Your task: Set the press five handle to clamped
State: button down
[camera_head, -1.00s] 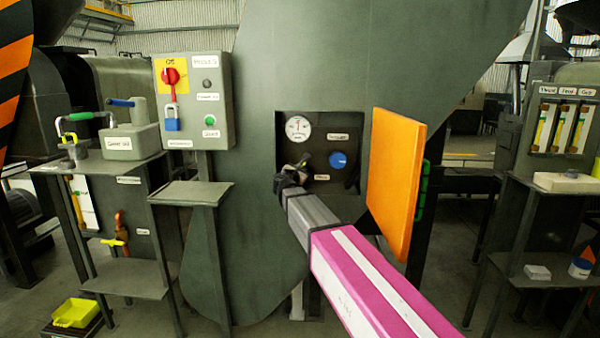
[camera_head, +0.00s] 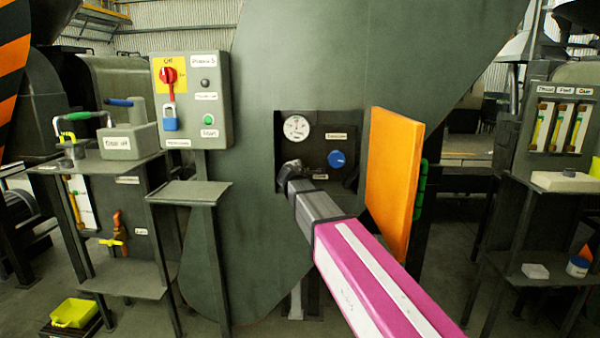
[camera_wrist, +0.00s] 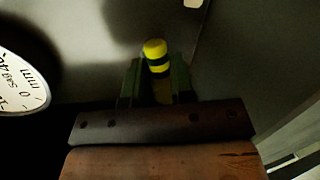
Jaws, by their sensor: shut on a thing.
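A handle with a yellow and black banded grip (camera_wrist: 155,54) stands between my gripper's fingers in the wrist view. My gripper (camera_wrist: 157,88) is shut on it, and the grip's end sticks out past the fingers. In the head view my gripper (camera_head: 291,168) reaches into the dark recessed panel (camera_head: 318,118) in the big grey-green housing. The handle's base and pivot are hidden behind the gripper and arm. A round white gauge (camera_head: 297,128) is above the gripper, and it also shows at the left edge of the wrist view (camera_wrist: 22,72).
A blue knob (camera_head: 337,159) is on the panel, right of my gripper. An orange door (camera_head: 393,185) stands open at the panel's right. A control box (camera_head: 208,98) with a red switch and blue padlock is at the left, above a small shelf (camera_head: 190,193).

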jog(key=shift+s+d+f+m+y, duration=0.1)
jog(key=shift+f+m+y, duration=0.15)
jog(key=shift+m, duration=0.45)
jog(key=shift+s+d+f+m+y, duration=0.1)
jog(key=shift+m+y, duration=0.25)
jog(key=shift+m, duration=0.35)
jog(key=c, duration=1)
grip_release()
jog(key=shift+w, duration=0.1)
jog(key=shift+a+r, duration=0.1)
jog(key=v, duration=1)
jog(key=shift+s+r, duration=0.1)
jog(key=shift+s, duration=0.25)
